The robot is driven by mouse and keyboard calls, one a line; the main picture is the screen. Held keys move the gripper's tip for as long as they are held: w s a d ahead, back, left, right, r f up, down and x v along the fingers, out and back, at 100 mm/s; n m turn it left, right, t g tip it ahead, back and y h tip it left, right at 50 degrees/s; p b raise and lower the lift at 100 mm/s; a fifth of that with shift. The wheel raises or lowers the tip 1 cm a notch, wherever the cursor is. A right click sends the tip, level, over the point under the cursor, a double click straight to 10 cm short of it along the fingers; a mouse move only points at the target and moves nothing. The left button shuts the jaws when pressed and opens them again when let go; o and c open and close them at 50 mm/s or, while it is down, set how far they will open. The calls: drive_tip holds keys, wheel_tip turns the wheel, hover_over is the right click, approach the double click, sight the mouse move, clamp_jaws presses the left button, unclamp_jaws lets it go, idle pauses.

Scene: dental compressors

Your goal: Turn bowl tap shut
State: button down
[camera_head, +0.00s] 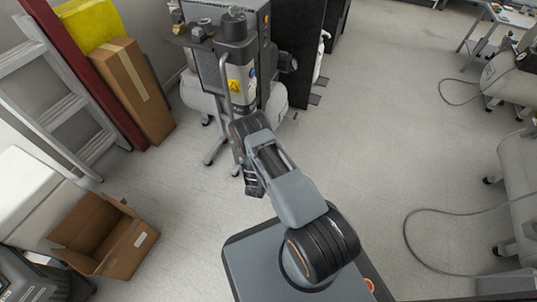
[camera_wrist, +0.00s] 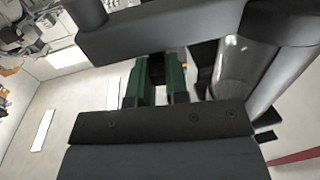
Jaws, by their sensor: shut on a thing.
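The compressor unit (camera_head: 240,70) stands at the top centre of the head view, with a grey upright cylinder bearing a yellow warning label. My gripper's green-lined fingers (camera_wrist: 160,82) show in the wrist view, close together beneath a dark bar. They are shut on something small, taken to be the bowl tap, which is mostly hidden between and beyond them. A small orange spot shows by the right finger. A clear, shiny bowl (camera_wrist: 236,65) is just right of the fingers. In the head view my own arm hides the fingertips and the tap.
An open cardboard box (camera_head: 105,235) lies at lower left. A tall carton (camera_head: 133,90) and a ladder (camera_head: 50,95) lean at left. Hoses and white tanks (camera_head: 520,180) stand at right. The floor (camera_head: 390,130) between is clear.

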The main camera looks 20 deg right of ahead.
drive_tip(key=shift+w+a+m+g+h+b, duration=0.15)
drive_tip(key=shift+m+g+h+b, duration=0.2)
drive_tip(key=shift+m+g+h, duration=0.5)
drive_tip(key=c, duration=1.1)
unclamp_jaws()
drive_tip(key=p+v, duration=0.4)
drive_tip(key=v, duration=0.9)
drive_tip(key=shift+a, duration=0.35)
